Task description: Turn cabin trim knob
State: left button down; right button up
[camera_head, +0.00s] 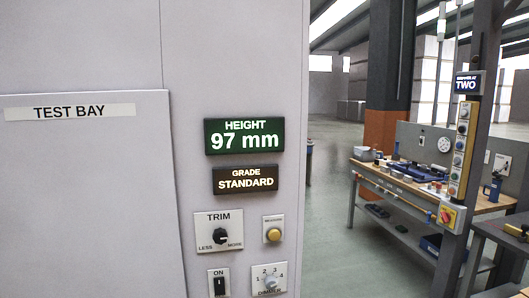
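The trim knob (221,237) is a small black round knob on a pale plate marked TRIM, with LESS at lower left and MORE at lower right. The plate is on the light grey cabin wall (240,60). I cannot clearly read where the knob points. A green display (244,136) above reads HEIGHT 97 mm. A dark display (245,180) under it reads GRADE STANDARD. Neither of my grippers shows in the head view.
Beside the knob is a yellow button (274,235). Below are a black ON switch (220,284) and a numbered dimmer dial (270,283). A TEST BAY panel (90,200) stands at left. A workbench (430,185) and a post with buttons (460,150) are at right.

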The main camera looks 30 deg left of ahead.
aim_at(220, 236)
jog(key=u, duration=1.1)
